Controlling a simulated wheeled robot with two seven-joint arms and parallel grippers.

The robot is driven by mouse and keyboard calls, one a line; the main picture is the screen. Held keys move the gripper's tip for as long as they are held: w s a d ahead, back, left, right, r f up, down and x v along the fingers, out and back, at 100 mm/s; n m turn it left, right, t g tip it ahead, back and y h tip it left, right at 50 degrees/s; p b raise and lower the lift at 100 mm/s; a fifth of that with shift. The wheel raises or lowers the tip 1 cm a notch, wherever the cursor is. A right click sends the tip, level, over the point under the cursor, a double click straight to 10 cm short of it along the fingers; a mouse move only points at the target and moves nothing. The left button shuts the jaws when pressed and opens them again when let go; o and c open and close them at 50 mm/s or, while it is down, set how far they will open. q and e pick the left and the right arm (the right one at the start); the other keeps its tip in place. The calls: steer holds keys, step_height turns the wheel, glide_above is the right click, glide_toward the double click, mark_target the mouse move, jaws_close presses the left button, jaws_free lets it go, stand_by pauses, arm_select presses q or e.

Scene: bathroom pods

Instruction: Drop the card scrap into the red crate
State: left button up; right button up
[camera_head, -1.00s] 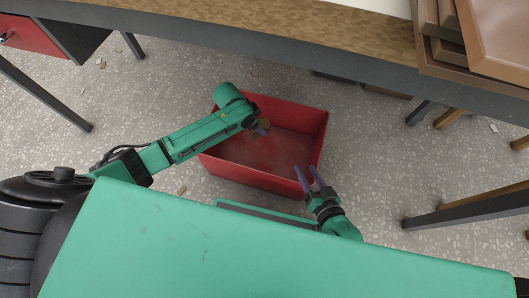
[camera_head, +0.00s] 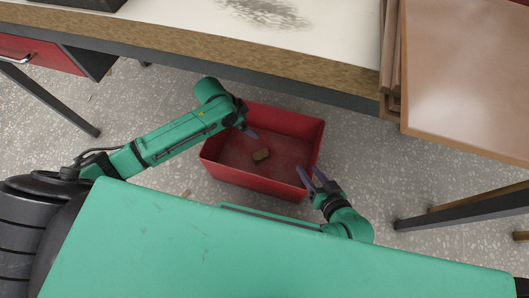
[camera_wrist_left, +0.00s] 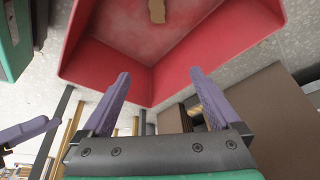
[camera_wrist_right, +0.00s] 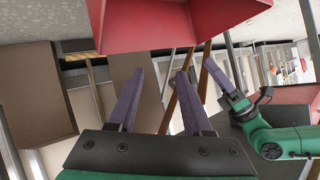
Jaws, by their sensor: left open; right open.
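The card scrap (camera_head: 261,155) is a small brown piece lying on the floor of the red crate (camera_head: 222,174). It also shows in the left wrist view (camera_wrist_left: 157,11) at the top. My left gripper (camera_head: 252,131) is above the crate's back left part, apart from the scrap. In the left wrist view (camera_wrist_left: 158,75) its fingers are spread and empty. My right gripper (camera_head: 311,176) is open and empty by the crate's front right corner. The right wrist view (camera_wrist_right: 160,75) shows nothing between its fingers. The crate wall also shows there (camera_wrist_right: 180,25).
A long table (camera_head: 330,40) with a pale top runs behind the crate. Brown boards or trays (camera_head: 470,75) stand at the right. A red drawer (camera_head: 40,57) is at the far left. Speckled floor (camera_head: 350,150) is clear right of the crate.

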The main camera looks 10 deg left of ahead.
arm_select(q)
steer(key=p+v, duration=0.1)
steer(key=v, duration=0.3)
steer(key=shift+s, duration=0.1)
arm_select(e)
steer(key=d+g, duration=0.1)
steer(key=d+r+g+h, duration=0.1)
steer(key=d, duration=0.1)
steer(key=shift+r+n+g, duration=0.15)
steer(key=shift+n+g, duration=0.15)
